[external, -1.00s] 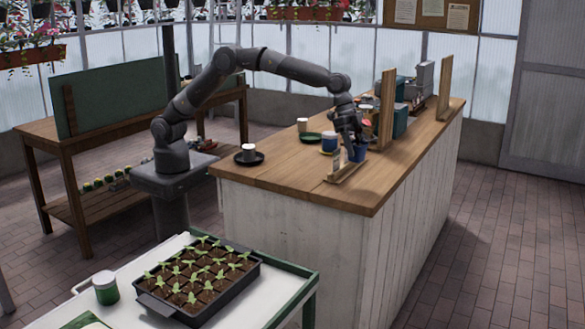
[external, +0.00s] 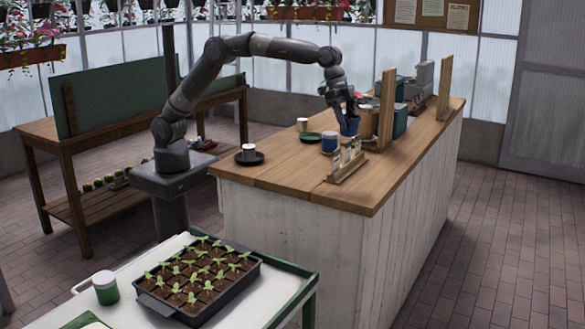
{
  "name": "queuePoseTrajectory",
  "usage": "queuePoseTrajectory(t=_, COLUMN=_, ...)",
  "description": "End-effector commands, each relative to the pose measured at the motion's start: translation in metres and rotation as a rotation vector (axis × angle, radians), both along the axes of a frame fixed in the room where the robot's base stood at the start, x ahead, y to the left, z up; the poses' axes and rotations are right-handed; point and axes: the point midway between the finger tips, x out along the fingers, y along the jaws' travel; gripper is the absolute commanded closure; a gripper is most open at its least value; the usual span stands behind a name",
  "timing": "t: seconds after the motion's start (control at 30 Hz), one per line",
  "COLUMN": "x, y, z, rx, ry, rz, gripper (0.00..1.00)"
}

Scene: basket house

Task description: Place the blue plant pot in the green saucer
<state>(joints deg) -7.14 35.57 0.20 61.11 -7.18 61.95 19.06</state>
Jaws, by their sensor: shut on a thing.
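My gripper (external: 346,112) is shut on a blue plant pot (external: 350,127) and holds it above the wooden counter. The fingers hide part of the pot. The green saucer (external: 308,138) lies flat on the counter to the left of the held pot, and nothing shows in it. My gripper is up and to the right of the saucer.
A blue container with a light top (external: 329,144) stands between saucer and rack. A small wooden rack (external: 348,166) is at the front. A white cup sits on a dark saucer (external: 249,159). Another pale cup (external: 302,124) stands behind the green saucer. Upright wooden boards (external: 387,105) stand right.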

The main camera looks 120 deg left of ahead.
Motion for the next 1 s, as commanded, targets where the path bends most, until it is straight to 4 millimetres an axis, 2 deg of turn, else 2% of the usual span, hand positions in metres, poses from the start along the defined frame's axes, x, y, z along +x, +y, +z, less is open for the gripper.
queuePoseTrajectory(t=0.27, x=-0.048, y=0.065, z=0.010, rx=0.004, ry=-0.002, rz=0.112, gripper=0.74)
queuePoseTrajectory(t=0.37, x=-0.078, y=0.096, z=0.012, rx=0.006, ry=-0.001, rz=0.174, gripper=0.74)
queuePoseTrajectory(t=0.5, x=-0.133, y=0.142, z=0.013, rx=0.006, ry=0.000, rz=0.278, gripper=0.74)
queuePoseTrajectory(t=0.63, x=-0.187, y=0.176, z=0.011, rx=0.005, ry=-0.002, rz=0.374, gripper=0.74)
queuePoseTrajectory(t=0.8, x=-0.249, y=0.204, z=0.005, rx=0.001, ry=-0.002, rz=0.474, gripper=0.74)
queuePoseTrajectory(t=1.0, x=-0.293, y=0.217, z=-0.002, rx=-0.002, ry=-0.002, rz=0.544, gripper=0.74)
